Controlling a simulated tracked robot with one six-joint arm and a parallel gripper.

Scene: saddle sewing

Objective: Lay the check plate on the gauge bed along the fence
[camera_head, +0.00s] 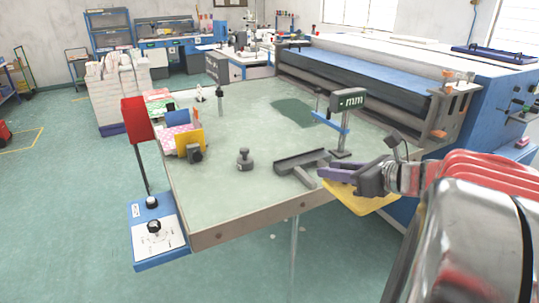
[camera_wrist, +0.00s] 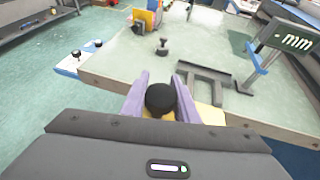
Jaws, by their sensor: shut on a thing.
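The yellow check plate (camera_head: 362,200) is below my gripper (camera_head: 326,174) in the head view. My gripper's purple fingers are closed around its black knob (camera_wrist: 161,98), seen in the wrist view. A yellow part of the plate (camera_wrist: 211,114) shows beside the right finger (camera_wrist: 187,92); the rest is hidden. The plate appears held at the table's front edge, apart from the bed. The dark grey gauge bed (camera_head: 300,160) lies empty on the table, left of the plate. It also shows in the wrist view (camera_wrist: 202,73). I cannot clearly tell its fence from its other raised edges.
A gauge stand with an mm display (camera_head: 350,100) and blue bar (camera_head: 329,122) rises just behind the bed. A small dark weight-like object (camera_head: 245,160) stands left of it. A yellow holder (camera_head: 189,139) is farther left. The green table (camera_head: 225,190) is clear in front.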

